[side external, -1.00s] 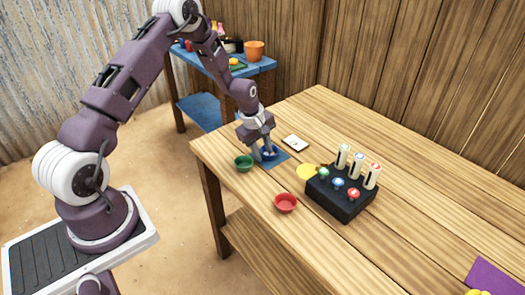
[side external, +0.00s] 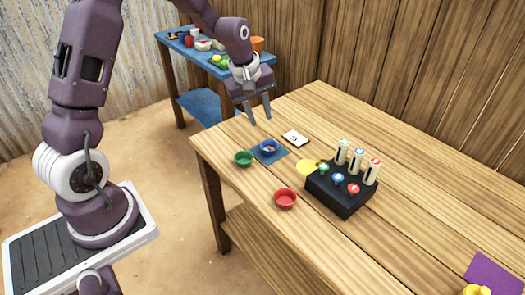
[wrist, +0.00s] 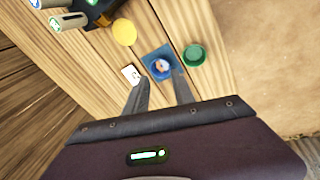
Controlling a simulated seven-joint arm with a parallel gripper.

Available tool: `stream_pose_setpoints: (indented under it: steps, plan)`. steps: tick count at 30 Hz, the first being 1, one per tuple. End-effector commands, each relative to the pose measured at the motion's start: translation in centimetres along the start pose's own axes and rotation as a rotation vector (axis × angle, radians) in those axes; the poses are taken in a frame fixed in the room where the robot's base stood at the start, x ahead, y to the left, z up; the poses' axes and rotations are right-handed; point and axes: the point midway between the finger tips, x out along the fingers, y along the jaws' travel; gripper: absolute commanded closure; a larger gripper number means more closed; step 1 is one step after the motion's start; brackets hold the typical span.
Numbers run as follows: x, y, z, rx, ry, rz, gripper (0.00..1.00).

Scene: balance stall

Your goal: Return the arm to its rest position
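My gripper (side external: 257,113) is open and empty, raised above the far left part of the wooden table. Its two fingers also show apart in the wrist view (wrist: 163,90). Below it, a blue bowl (side external: 268,147) stands on a blue mat (side external: 282,158), with something small and pale inside it that I cannot make out. The blue bowl also shows in the wrist view (wrist: 153,68), near the fingertips in the picture. My arm is bent upward, and its upper part leaves the top of the side view.
A green bowl (side external: 243,158), a red bowl (side external: 286,199), a white card (side external: 295,138) and a yellow disc (side external: 306,167) lie around the mat. A black box (side external: 339,190) with buttons and upright tubes stands to the right. A blue side table (side external: 200,60) holds several items behind.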

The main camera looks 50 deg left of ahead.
Motion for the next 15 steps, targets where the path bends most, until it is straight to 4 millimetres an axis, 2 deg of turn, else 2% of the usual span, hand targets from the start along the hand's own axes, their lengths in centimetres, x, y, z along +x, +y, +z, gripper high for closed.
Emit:
stream_pose_setpoints:
  steps: [1, 3, 5, 7, 10, 12, 15]
  plan:
    - [-4.1, 0.1, 1.8, 0.123, 0.02, 0.023, 0.7]
    - [-9.4, -1.1, 4.5, 0.312, 0.042, 0.041, 0.7]
    - [-13.4, -2.8, 7.1, 0.476, 0.062, 0.058, 0.7]
    - [-17.3, -5.6, 10.1, 0.665, 0.086, 0.078, 0.7]
    - [-21.1, -10.3, 13.6, 0.909, 0.12, 0.106, 0.7]
    - [-22.4, -13.2, 15.3, 1.044, 0.139, 0.123, 0.7]
    - [-23.1, -16.2, 16.9, 1.176, 0.157, 0.14, 0.7]
